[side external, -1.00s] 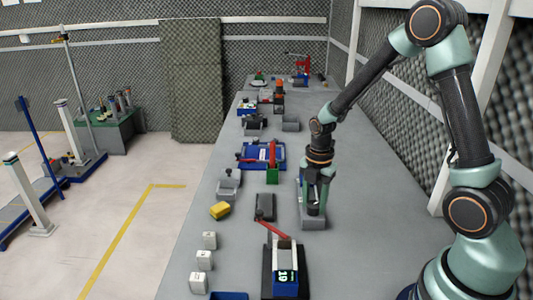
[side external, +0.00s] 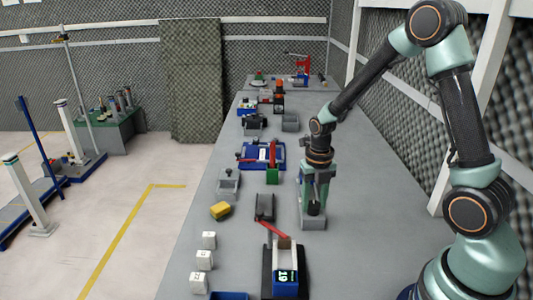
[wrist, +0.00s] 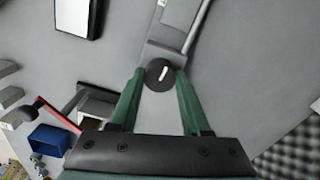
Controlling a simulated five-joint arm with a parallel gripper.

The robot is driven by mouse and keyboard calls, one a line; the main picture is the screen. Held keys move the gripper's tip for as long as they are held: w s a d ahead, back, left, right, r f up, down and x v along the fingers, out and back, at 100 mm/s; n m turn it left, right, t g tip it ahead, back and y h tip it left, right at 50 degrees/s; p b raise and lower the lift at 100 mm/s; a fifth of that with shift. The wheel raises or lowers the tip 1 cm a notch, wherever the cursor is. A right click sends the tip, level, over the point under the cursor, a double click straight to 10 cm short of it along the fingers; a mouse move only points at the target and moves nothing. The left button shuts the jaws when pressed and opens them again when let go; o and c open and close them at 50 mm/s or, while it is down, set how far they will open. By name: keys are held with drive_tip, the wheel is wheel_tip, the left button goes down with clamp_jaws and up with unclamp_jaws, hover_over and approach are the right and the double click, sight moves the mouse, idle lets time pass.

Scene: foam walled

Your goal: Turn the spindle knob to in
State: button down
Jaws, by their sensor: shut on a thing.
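The spindle knob (wrist: 160,75) is a dark round disc with a white bar mark on its top, seen in the wrist view. The mark stands slightly tilted from the picture's vertical. My gripper (wrist: 159,82) has its green fingers on either side of the knob and is shut on it. In the side external view my gripper (side external: 314,198) points down over the grey spindle fixture (side external: 312,223). The fixture's grey body also shows beyond the knob in the wrist view (wrist: 164,52). The fingers hide part of the knob in the side view.
A device with a red lever and a display reading 19 (side external: 286,283) stands nearer the camera. A dark grey box (side external: 264,206), a yellow block (side external: 220,210) and white blocks (side external: 203,260) lie to the left. The bench right of the fixture is clear.

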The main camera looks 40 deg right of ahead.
sight(314, 204)
drive_tip(key=shift+n, duration=0.6)
drive_tip(key=shift+c, duration=1.8)
unclamp_jaws()
wheel_tip(314, 204, up, 12)
drive_tip(key=shift+r, duration=0.1)
